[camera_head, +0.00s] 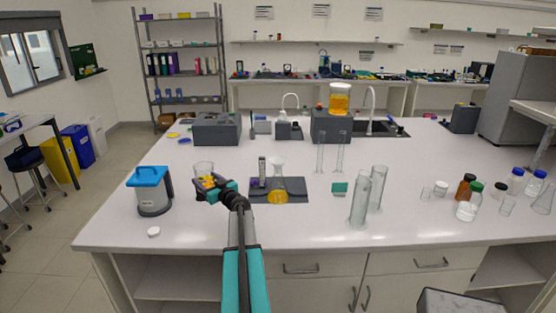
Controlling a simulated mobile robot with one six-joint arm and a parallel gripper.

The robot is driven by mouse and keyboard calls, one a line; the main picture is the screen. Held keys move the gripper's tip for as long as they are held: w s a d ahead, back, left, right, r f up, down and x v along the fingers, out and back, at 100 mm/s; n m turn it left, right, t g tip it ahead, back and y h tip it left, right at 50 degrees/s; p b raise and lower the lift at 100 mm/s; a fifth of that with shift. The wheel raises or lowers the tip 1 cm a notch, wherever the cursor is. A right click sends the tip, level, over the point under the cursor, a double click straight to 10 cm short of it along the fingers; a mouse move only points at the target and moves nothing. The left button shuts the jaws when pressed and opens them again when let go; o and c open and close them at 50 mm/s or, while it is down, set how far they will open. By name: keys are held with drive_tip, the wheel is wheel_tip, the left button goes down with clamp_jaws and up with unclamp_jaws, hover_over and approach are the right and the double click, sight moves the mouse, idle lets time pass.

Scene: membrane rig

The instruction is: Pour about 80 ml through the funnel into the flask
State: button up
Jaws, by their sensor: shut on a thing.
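My gripper (207,184) is shut on a clear glass beaker (204,168), left of the flask and above the bench. The beaker looks upright; my gripper hides its lower part, and I cannot tell its liquid level. The flask (277,196) stands on a dark mat (297,185) at the middle of the bench, with amber colour in its lower part. A clear, pale shape above it looks like the funnel (277,164), but its outline is too faint to tell it from the flask's neck. The beaker is apart from both.
A blue-lidded grey container (152,190) stands at left, with a white cap (154,231) in front. A small upright device (262,170) is beside the flask. Tall glass cylinders (360,200) stand to the right, and several bottles (465,188) farther right. The front middle bench is clear.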

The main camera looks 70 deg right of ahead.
drive_tip(key=s+d+r+m+g+h+p, duration=0.2)
drive_tip(key=s+d+m+g+h, duration=0.1)
drive_tip(key=s+d, duration=0.9)
drive_tip(key=shift+s+d+r+h+p, duration=0.15)
drive_tip(key=shift+d+r+h+p, duration=0.2)
drive_tip(key=shift+d+h, duration=0.45)
drive_tip(key=shift+d+m, duration=0.1)
drive_tip(key=shift+m, duration=0.3)
drive_tip(key=s+r+m+h+b, duration=0.1)
drive_tip(key=m+b, duration=0.1)
drive_tip(key=m, duration=0.2)
drive_tip(key=s+d+r+m+h+b, duration=0.1)
drive_tip(key=m+b, duration=0.1)
drive_tip(key=m, duration=0.3)
drive_tip(key=s+r+m+h+b, duration=0.1)
drive_tip(key=r+m+h+b, duration=0.1)
drive_tip(key=m, duration=0.2)
drive_tip(key=shift+s+d+m+b, duration=0.15)
drive_tip(key=shift+d+m+b, duration=0.15)
drive_tip(key=shift+d, duration=0.05)
drive_tip(key=shift+s+d+g, duration=0.25)
drive_tip(key=shift+s+g, duration=0.05)
